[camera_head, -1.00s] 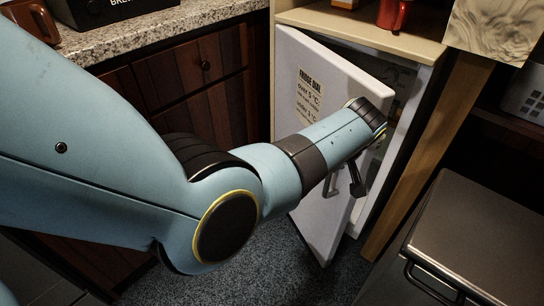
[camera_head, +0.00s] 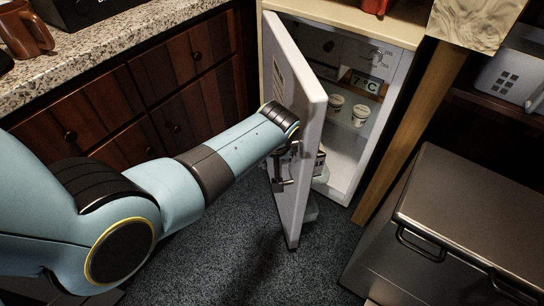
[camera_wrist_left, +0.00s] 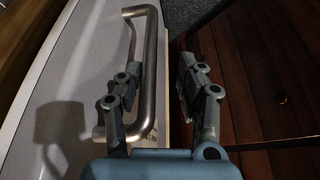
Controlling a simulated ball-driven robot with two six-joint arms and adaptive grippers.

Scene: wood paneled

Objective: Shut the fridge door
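The fridge (camera_head: 346,154) stands open, and I see shelves, small white tubs and a 7 °C display inside. Its white door (camera_head: 299,85) is swung out wide, seen nearly edge-on, with its outer face to the left. My left gripper (camera_head: 284,172) is at the door's outer face by the handle. In the left wrist view, the metal bar handle (camera_wrist_left: 151,60) stands on the door (camera_wrist_left: 85,60). The left gripper's fingers are apart there, one inside the handle loop and one outside, with a gap beside the bar. My right gripper is not in view.
Wooden drawers (camera_head: 115,115) under a speckled countertop (camera_head: 110,50) stand left of the door. A dark metal box with a handle (camera_head: 470,220) stands at the right front. A wooden post (camera_head: 415,130) borders the fridge. Grey floor (camera_head: 240,240) is free below the door.

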